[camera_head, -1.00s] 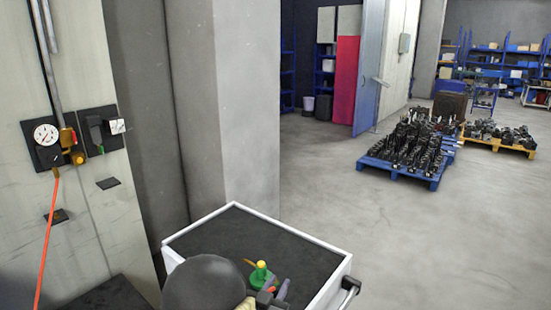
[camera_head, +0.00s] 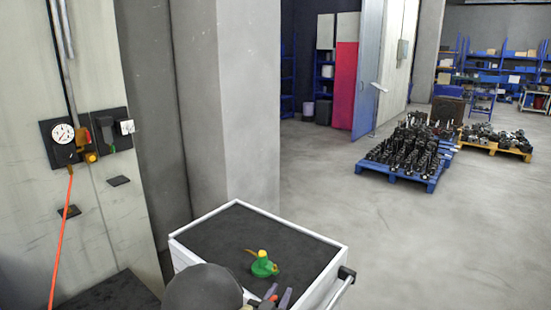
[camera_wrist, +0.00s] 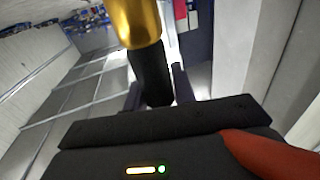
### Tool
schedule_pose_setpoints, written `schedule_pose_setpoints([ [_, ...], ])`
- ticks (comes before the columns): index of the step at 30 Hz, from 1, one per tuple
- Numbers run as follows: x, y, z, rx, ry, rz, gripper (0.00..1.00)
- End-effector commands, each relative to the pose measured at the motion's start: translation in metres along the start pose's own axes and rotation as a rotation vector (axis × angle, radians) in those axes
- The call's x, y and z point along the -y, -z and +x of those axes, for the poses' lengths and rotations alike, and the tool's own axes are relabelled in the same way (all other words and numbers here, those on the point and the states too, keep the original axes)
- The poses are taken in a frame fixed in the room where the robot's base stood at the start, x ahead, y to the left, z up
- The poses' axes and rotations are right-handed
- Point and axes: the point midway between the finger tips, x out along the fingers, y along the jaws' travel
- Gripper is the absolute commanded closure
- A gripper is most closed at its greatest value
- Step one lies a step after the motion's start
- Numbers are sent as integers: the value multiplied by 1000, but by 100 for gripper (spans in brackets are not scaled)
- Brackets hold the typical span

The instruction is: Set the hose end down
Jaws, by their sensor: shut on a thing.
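The hose end shows in the wrist view as a black grip with a gold-coloured fitting (camera_wrist: 137,22) above it. My gripper (camera_wrist: 157,85) is shut on the black part. A red-orange length (camera_wrist: 268,155), which looks like hose, crosses the lower right of the wrist view. In the head view the orange hose (camera_head: 61,240) hangs from the wall panel by the gauge. My gripper (camera_head: 279,297) is at the bottom edge there, by the near side of the cart, and the hose end cannot be made out.
A white-rimmed cart with a dark top (camera_head: 215,232) stands in front of me. A green oil can (camera_head: 263,266) with a yellow cap stands on it; the rest of the top is bare. A dark surface (camera_head: 110,295) lies at lower left. Loaded pallets (camera_head: 395,176) stand farther back.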

Motion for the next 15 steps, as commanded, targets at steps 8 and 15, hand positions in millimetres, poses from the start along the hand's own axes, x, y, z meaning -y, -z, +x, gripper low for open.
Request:
schedule_pose_setpoints([
  [8,-13,-27,8,0,9,-4,100],
  [15,-30,-61,15,1,39,-8,100],
])
